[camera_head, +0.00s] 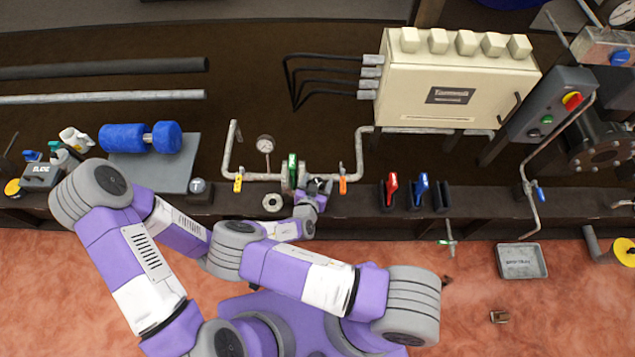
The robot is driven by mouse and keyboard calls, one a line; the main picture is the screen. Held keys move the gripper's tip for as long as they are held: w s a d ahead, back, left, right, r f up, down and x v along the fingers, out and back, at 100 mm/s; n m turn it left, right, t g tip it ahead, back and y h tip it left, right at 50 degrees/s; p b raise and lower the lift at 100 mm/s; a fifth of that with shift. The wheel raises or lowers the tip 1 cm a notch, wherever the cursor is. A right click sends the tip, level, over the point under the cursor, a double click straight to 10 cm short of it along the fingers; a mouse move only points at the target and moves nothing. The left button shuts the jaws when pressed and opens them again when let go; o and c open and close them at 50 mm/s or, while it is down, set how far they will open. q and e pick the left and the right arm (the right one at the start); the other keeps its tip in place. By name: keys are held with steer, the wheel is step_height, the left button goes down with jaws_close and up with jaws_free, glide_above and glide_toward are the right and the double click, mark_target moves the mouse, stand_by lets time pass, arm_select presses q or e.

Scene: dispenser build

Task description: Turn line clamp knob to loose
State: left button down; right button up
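A grey pipe run (262,177) with a dial gauge (265,144) stands at the middle of the dark bench. A grey clamp-like fitting with a green part (292,168) sits on this pipe. I cannot make out a separate knob or its setting. My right gripper (318,187) is at the pipe just right of the green part, close to or touching the fitting. Its fingers are too small and dark to tell open from shut. My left arm folds in at the left, and its gripper is not visible.
A hex nut-like ring (272,203) lies in front. Red (391,187) and blue (421,186) handled tools stand to the right. A cream cabinet (455,80) is behind; a grey tray (522,261) is front right.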

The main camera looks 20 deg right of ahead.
steer(key=c, duration=0.9)
